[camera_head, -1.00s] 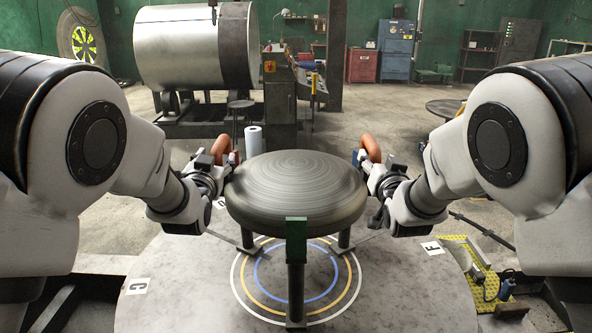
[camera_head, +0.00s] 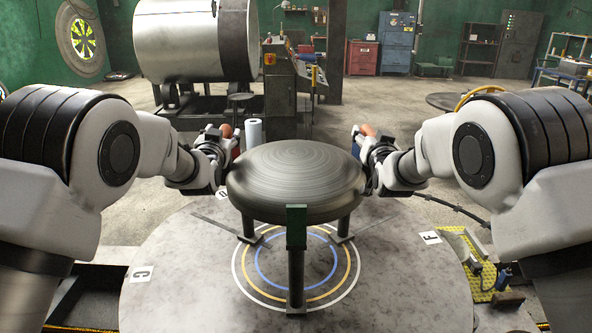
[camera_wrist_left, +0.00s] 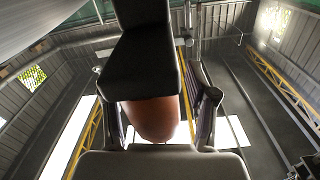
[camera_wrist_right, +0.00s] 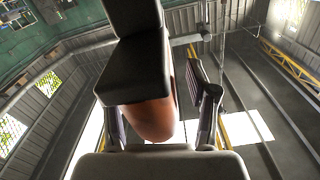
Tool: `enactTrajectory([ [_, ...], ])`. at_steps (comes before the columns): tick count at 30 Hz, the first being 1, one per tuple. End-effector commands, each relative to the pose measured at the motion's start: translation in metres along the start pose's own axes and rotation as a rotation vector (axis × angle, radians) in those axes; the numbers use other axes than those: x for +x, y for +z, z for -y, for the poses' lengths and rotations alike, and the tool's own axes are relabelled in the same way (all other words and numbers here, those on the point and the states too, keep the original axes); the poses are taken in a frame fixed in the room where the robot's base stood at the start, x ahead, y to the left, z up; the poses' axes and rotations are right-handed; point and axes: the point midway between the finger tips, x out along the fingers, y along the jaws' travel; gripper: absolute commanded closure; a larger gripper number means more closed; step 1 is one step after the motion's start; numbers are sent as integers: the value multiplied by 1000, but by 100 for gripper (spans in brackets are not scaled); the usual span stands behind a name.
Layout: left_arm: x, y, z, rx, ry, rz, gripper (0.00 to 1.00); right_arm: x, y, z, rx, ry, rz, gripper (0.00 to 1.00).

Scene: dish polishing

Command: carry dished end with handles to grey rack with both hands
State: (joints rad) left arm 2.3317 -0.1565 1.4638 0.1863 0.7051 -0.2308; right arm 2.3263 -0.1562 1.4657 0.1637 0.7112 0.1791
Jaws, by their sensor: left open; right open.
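The dished end (camera_head: 295,178), a round brushed dark metal disc, rests on a dark stand with legs. Its left orange handle (camera_head: 227,131) shows beside my left gripper (camera_head: 226,148), at the disc's left rim. Its right orange handle (camera_head: 368,131) shows by my right gripper (camera_head: 362,150), at the right rim. In the left wrist view the orange handle (camera_wrist_left: 153,118) lies between the open fingers; in the right wrist view the handle (camera_wrist_right: 152,118) does too. Contact cannot be told. I cannot tell which thing is the grey rack.
The stand's green-topped front leg (camera_head: 296,228) rises from a round grey table (camera_head: 180,290) marked with coloured rings. A large metal cylinder (camera_head: 180,42) and a control cabinet (camera_head: 286,95) stand behind. A yellow mat (camera_head: 470,268) with tools lies at right.

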Motion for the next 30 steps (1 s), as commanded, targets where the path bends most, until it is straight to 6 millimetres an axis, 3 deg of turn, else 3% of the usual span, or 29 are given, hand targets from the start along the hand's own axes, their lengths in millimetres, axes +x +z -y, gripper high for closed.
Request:
enactTrajectory([
  [5, 0, 0, 0, 0, 0, 0, 42, 0, 0, 0, 0, 0, 0, 42],
  [10, 0, 0, 0, 0, 0, 0, 99, 0, 0, 0, 0, 0, 0, 99],
  [18, 0, 0, 0, 0, 0, 0, 100, 0, 0, 0, 0, 0, -1, 100],
  [30, 0, -31, 6, -1, -2, -11, 100, 0, -31, 6, 1, -3, -12, 100],
])
